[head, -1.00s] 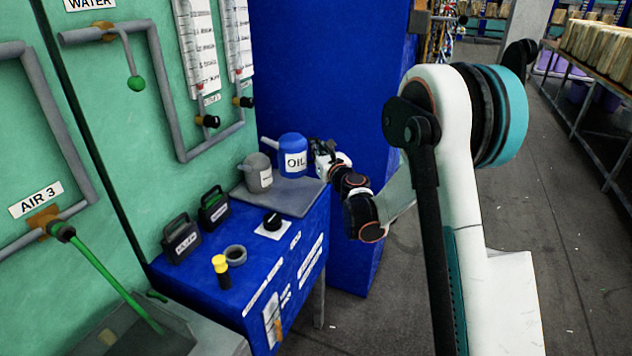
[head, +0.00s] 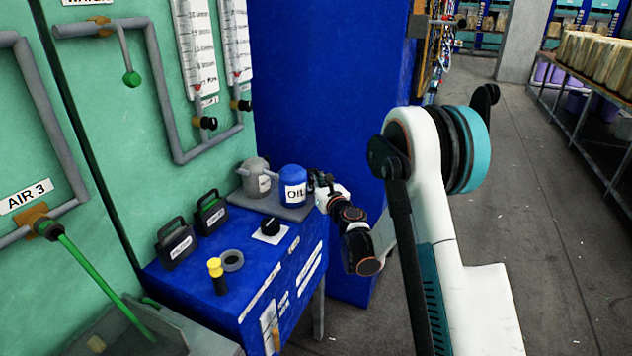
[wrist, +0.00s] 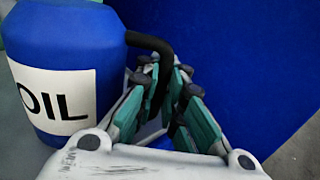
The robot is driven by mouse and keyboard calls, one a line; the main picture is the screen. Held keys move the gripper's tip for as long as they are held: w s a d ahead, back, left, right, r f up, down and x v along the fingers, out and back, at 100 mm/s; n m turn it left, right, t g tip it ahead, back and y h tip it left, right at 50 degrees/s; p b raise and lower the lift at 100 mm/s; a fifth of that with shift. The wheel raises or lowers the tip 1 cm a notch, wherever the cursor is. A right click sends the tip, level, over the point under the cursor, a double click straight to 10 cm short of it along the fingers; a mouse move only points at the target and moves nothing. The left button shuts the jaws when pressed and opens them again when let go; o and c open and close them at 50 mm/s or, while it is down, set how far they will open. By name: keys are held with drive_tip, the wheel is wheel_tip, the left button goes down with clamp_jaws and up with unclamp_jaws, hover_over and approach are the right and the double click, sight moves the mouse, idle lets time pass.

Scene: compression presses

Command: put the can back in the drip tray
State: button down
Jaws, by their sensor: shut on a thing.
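The blue can (head: 292,189) with a white OIL label appears upright over the front right part of the grey drip tray (head: 268,207). I cannot tell whether its base touches the tray. My gripper (head: 315,181) is at the can's right side. In the wrist view the can (wrist: 85,50) fills the left, and its black handle (wrist: 148,40) bends down between the teal fingers of my gripper (wrist: 165,78), which is shut on it. The fingers hide the lower handle.
A grey can (head: 256,178) stands on the tray, left of the blue can. Two dark boxes with handles, a tape roll (head: 232,260), a yellow-capped bottle (head: 217,275) and a black knob (head: 270,227) are on the blue bench (head: 200,305). A blue wall (head: 330,90) rises behind.

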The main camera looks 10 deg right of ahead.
drive_tip(key=c, duration=1.7)
unclamp_jaws()
drive_tip(key=shift+s+r, duration=0.1)
drive_tip(key=shift+s, duration=0.2)
drive_tip(key=s+d+p, duration=0.2)
drive_tip(key=s, duration=0.8)
drive_tip(key=s+a+r+n+g+y, duration=0.1)
drive_tip(key=s+a+r+n+g, duration=0.2)
drive_tip(key=s+a+r+n, duration=0.5)
drive_tip(key=s+a+r+n+g+y, duration=0.1)
drive_tip(key=s+a+r+n+g, duration=0.15)
drive_tip(key=s+n, duration=0.65)
drive_tip(key=s+d+f+n+g+h, duration=0.1)
drive_tip(key=s+d+n+g+h, duration=0.1)
drive_tip(key=s+n, duration=0.6)
drive_tip(key=s+d+f+n+g+h, duration=0.1)
drive_tip(key=s+d+n+g+h, duration=0.1)
drive_tip(key=s+n, duration=0.7)
drive_tip(key=s+d+g, duration=0.1)
drive_tip(key=s+d, duration=0.1)
drive_tip(key=s, duration=0.3)
drive_tip(key=shift+h+b, duration=0.3)
drive_tip(key=shift+b, duration=0.1)
